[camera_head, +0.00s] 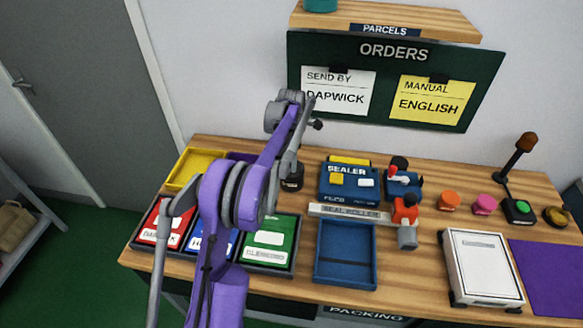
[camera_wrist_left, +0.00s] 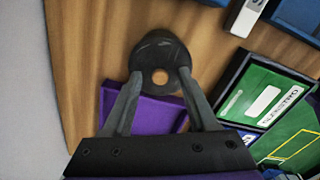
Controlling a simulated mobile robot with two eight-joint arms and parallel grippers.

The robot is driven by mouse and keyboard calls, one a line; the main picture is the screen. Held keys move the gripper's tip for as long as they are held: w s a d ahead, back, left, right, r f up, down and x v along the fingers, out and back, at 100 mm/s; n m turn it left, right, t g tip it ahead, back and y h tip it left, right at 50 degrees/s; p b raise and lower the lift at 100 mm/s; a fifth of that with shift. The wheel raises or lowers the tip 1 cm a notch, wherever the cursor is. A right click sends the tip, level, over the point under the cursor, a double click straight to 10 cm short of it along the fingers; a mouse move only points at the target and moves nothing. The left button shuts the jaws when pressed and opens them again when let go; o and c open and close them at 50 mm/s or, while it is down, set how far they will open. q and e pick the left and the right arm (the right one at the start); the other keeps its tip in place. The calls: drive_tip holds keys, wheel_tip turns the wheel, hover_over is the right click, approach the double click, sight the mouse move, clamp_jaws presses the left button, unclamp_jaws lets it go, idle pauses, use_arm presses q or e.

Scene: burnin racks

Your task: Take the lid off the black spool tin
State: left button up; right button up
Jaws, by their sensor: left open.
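The black spool tin (camera_head: 292,181) stands on the wooden bench, partly behind my left arm in the head view. In the left wrist view the tin (camera_wrist_left: 160,48) is seen from above, dark and round, with a small tan disc (camera_wrist_left: 160,76) at the middle of its near part. My left gripper (camera_wrist_left: 160,75) is open, its two fingertips on either side of that disc, overlapping the tin's near edge in the picture. Whether the fingers touch the tin, and where the lid's seam lies, I cannot tell. My right gripper is in neither view.
A purple tray (camera_wrist_left: 145,108) lies close beside the tin. A yellow tray (camera_head: 197,167) stands at the back left. Red, blue and green boxes (camera_head: 268,244) line the front left. A blue sealer (camera_head: 348,184) and an empty blue tray (camera_head: 345,253) are to the tin's right.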

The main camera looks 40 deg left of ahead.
use_arm(q)
clamp_jaws()
idle(0.4)
